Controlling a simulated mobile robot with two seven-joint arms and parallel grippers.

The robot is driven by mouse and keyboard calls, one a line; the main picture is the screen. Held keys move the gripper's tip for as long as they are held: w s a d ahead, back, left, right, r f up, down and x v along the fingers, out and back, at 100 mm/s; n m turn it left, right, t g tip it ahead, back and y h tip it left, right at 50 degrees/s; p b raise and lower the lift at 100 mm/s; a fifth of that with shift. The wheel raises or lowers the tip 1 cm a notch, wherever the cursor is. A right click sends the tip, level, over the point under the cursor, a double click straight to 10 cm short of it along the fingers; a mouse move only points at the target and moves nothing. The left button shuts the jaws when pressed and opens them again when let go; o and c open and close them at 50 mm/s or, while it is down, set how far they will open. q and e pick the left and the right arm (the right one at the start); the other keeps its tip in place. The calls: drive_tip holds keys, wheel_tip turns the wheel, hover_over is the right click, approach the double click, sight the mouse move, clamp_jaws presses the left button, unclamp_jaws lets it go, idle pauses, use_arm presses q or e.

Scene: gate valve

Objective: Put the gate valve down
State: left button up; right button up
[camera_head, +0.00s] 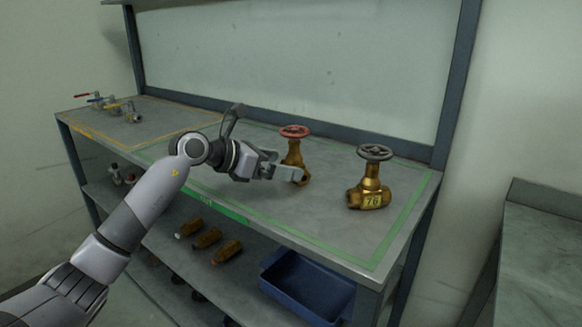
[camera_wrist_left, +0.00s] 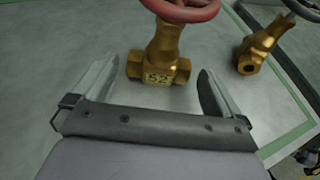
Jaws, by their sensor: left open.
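A brass gate valve with a red handwheel (camera_head: 295,150) stands upright on the bench top, inside the green-taped area. In the left wrist view this valve (camera_wrist_left: 158,62) carries a tag reading 52. My left gripper (camera_head: 285,172) is beside it at bench height; in the left wrist view the open fingers (camera_wrist_left: 155,90) stand on either side of the valve's lower body, with gaps between. A second brass valve with a dark handwheel (camera_head: 371,182), tagged 76, stands to the right; it also shows in the left wrist view (camera_wrist_left: 262,48). My right gripper is not in view.
Several small valves with red and blue levers (camera_head: 110,103) lie in the yellow-taped area at left. A back panel (camera_head: 300,70) rises behind the bench. Another grey surface (camera_head: 545,245) stands at right.

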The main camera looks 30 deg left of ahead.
use_arm(q)
drive_tip(key=v, duration=0.6)
drive_tip(key=shift+a+f+b, duration=0.1)
drive_tip(key=shift+b, duration=0.25)
drive_tip(key=shift+v, duration=0.85)
drive_tip(key=shift+s, duration=0.1)
